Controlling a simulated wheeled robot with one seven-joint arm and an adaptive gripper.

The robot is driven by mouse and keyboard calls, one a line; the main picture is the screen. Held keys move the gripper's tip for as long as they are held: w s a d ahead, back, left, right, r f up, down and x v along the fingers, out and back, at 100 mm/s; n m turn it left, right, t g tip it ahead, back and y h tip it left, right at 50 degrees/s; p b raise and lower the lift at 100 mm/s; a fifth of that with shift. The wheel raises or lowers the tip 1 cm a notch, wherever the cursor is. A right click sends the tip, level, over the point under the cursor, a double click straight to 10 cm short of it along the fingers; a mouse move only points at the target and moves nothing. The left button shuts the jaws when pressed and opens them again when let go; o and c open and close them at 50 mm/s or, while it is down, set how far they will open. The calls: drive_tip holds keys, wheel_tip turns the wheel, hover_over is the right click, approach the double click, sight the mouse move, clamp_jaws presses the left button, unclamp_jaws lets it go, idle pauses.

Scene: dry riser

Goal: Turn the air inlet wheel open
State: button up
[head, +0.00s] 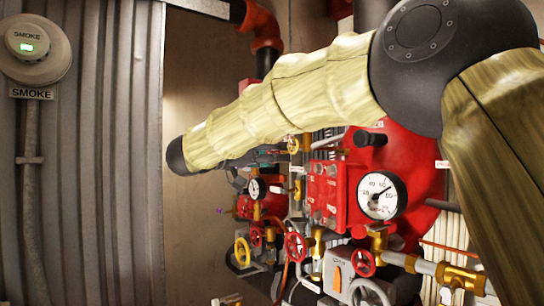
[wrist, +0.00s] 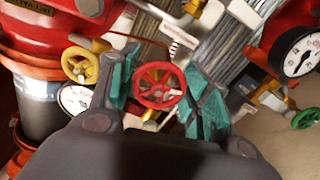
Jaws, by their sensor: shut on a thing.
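A small red handwheel (wrist: 158,86) with spokes sits between the fingers in the wrist view. My gripper (wrist: 161,68) has its teal-padded fingers on either side of this wheel and is shut on its rim. No readable label marks it as the air inlet wheel. I cannot pick out the held wheel there.
A yellow handwheel (wrist: 80,65) is left of the fingers and a green one (wrist: 307,118) far right. A corrugated wall (head: 110,160) stands left.

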drive_tip(key=shift+r, duration=0.1)
drive_tip(key=o, duration=1.1)
drive_tip(key=shift+w+d, duration=0.1)
drive_tip(key=shift+d, duration=0.05)
drive_tip(key=shift+c, duration=0.2)
drive_tip(key=v, duration=1.2)
